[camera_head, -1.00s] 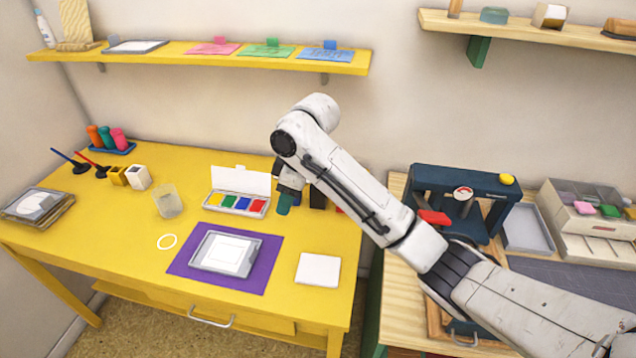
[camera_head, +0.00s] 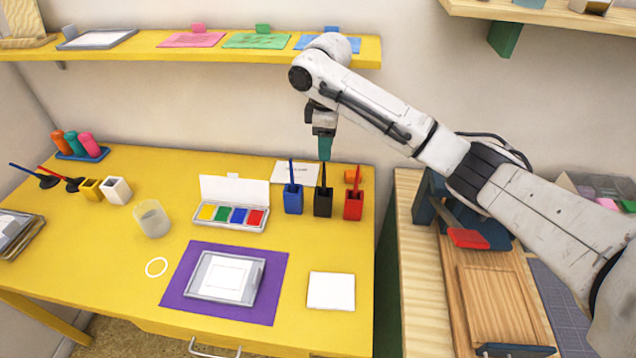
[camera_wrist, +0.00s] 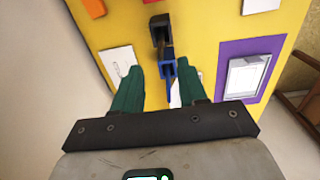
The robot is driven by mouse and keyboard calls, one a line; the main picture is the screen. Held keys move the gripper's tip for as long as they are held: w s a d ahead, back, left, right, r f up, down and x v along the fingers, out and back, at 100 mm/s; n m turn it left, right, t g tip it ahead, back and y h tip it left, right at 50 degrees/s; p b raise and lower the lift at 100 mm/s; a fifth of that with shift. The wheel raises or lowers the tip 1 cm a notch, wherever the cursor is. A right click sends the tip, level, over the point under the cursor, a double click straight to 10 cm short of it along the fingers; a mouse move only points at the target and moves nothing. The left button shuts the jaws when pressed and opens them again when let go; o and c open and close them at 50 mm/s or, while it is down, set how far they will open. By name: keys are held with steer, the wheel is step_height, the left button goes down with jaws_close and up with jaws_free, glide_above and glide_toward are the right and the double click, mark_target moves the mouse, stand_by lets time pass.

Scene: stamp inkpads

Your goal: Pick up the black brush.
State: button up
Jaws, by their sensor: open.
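The black brush (camera_head: 323,174) stands upright in a black holder (camera_head: 323,203) near the back right of the yellow table. A blue holder (camera_head: 293,203) with a blue brush is on its left and a red holder (camera_head: 353,206) with a red brush on its right. My gripper (camera_head: 325,157) is above the black brush, its teal fingertips close to the brush's top; whether they touch cannot be told. In the wrist view the teal fingers (camera_wrist: 161,76) are apart and empty, with the blue holder (camera_wrist: 168,68) and black holder (camera_wrist: 158,32) seen between and beyond them.
A paint box (camera_head: 232,213) with a raised lid lies left of the holders. A white card (camera_head: 296,171) and an orange object (camera_head: 355,176) are behind them. The yellow shelf (camera_head: 200,50) is above. A white pad (camera_head: 331,291) lies in front.

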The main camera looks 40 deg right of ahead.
mark_target(324, 179)
steer(key=f, duration=0.6)
steer(key=f+p, duration=0.1)
steer(key=f, duration=0.2)
steer(key=shift+w+a+f, duration=0.1)
steer(key=shift+w+f, duration=0.15)
steer(key=shift+f, duration=0.15)
jaws_close()
